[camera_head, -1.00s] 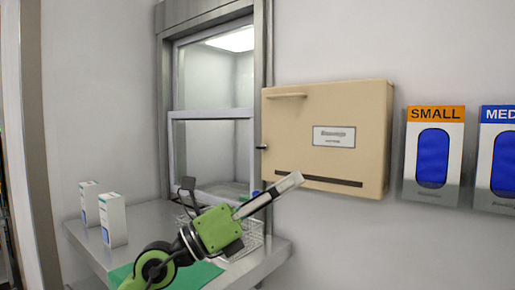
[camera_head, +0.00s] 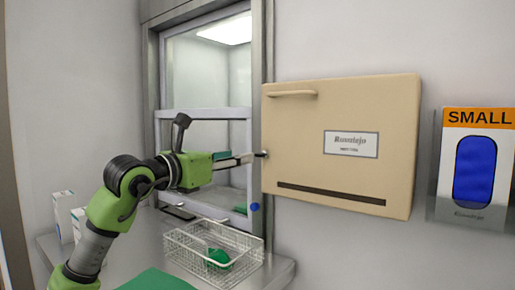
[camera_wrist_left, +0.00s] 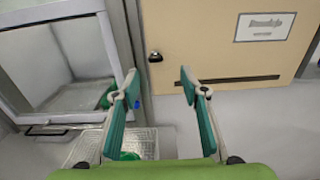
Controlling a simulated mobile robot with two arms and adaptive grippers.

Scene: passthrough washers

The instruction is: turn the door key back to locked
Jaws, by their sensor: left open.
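The door key (camera_head: 263,154) is a small dark piece at the left edge of the beige wall cabinet (camera_head: 350,110). It also shows in the left wrist view (camera_wrist_left: 155,57), on the cabinet face close to its left edge. I cannot tell which way it is turned. My left gripper (camera_head: 250,158) is open and empty, its tips close to the key in the head view. In the left wrist view the open fingers (camera_wrist_left: 158,82) stand left and right of the key's line, with the key slightly beyond the tips. My right gripper is not in view.
A glazed pass-through hatch (camera_head: 203,114) is left of the cabinet. A steel shelf (camera_head: 283,271) below holds a wire basket (camera_head: 185,262) with a green item, a green mat (camera_head: 155,281) and white boxes (camera_head: 63,215). A glove box marked SMALL (camera_head: 476,160) hangs at right.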

